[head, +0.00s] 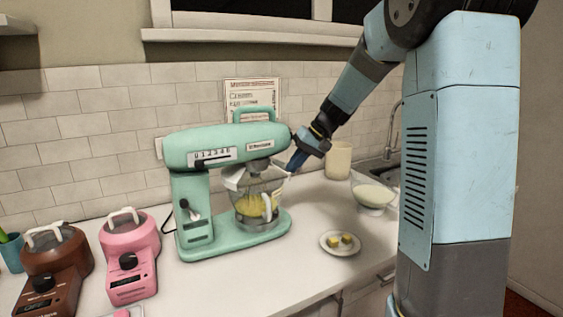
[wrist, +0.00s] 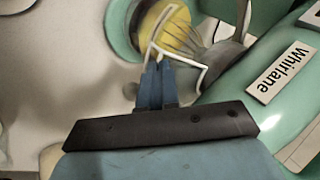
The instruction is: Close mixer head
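The mint-green stand mixer (head: 190,205) stands on the counter. Its head (head: 215,148) looks about level over the bowl, with the whisk down inside; I cannot tell whether it is fully seated. The clear bowl (head: 246,222) holds something yellow and also shows in the wrist view with the whisk (wrist: 180,38). My gripper (head: 292,166) is just right of the head's front end, pointing down beside the bowl rim. In the wrist view its fingers (wrist: 158,68) are together with nothing visible between them. The fingertips overlap a white rim or handle piece; contact is unclear. The head's side (wrist: 235,130) is close on the right.
A pink appliance (head: 130,250) and a brown one (head: 55,268) stand left of the mixer. A plate with yellow cubes (head: 343,252), a bowl of pale contents (head: 374,207) and a cream canister (head: 338,160) are to the right. The counter directly before the mixer is clear.

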